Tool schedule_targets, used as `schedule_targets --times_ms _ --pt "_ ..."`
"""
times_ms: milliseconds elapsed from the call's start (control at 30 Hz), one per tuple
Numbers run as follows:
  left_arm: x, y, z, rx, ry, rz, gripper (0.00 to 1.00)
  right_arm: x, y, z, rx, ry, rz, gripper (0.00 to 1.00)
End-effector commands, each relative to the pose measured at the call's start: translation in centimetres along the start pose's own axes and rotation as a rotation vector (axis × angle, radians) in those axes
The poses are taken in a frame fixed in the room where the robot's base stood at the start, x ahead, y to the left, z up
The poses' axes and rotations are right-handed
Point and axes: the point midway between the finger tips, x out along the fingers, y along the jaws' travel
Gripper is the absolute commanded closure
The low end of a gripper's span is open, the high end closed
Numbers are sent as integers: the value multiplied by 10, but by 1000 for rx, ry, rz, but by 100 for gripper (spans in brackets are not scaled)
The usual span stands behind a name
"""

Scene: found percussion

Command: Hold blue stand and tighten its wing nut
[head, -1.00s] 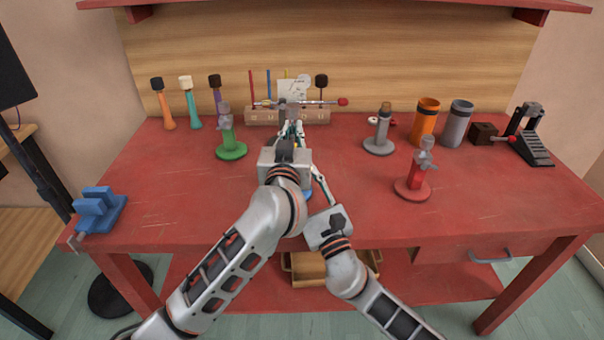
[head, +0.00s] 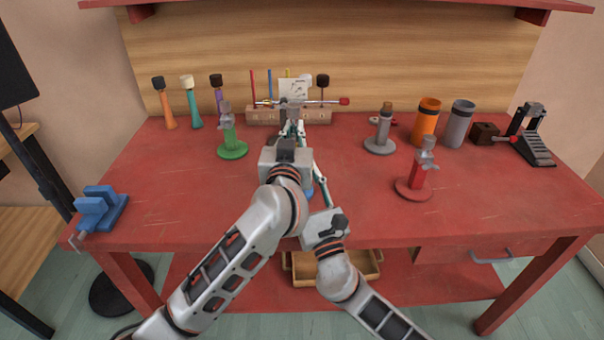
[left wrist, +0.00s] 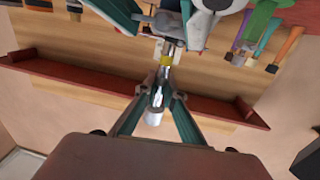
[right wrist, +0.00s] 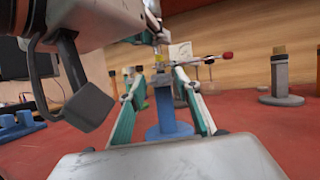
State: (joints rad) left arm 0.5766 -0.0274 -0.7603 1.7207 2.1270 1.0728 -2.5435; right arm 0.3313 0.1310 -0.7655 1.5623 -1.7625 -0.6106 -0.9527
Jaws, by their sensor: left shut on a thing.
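The blue stand (right wrist: 168,130) stands upright on the bench, its post and base clear in the right wrist view; in the head view only a sliver of its base shows (head: 308,190). My left gripper (left wrist: 160,98) is shut on a silver-grey piece (left wrist: 153,118) that looks like the stand's upper part. My right gripper (right wrist: 158,80) is open, coming in low from the front. Its fingers lie on either side of the stand's upper post, with gaps showing; I cannot tell whether they touch anything. The wing nut cannot be made out.
A green stand (head: 231,148) is at left, a red stand (head: 416,182) and a grey stand (head: 380,143) at right. A wooden rack (head: 318,116) with sticks stands behind. A blue vise (head: 100,210) sits at the left edge. The right front is clear.

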Motion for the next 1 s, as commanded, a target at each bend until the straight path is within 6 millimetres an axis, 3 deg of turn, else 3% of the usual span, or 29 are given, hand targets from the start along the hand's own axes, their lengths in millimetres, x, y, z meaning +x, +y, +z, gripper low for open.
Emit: schedule_targets --times_ms 467,1000 --pt "0 0 0 0 1 0 100 -6 0 -1 -1 1 1 54" --pt "0 0 0 0 1 0 100 -102 0 -1 -1 2 0 54"
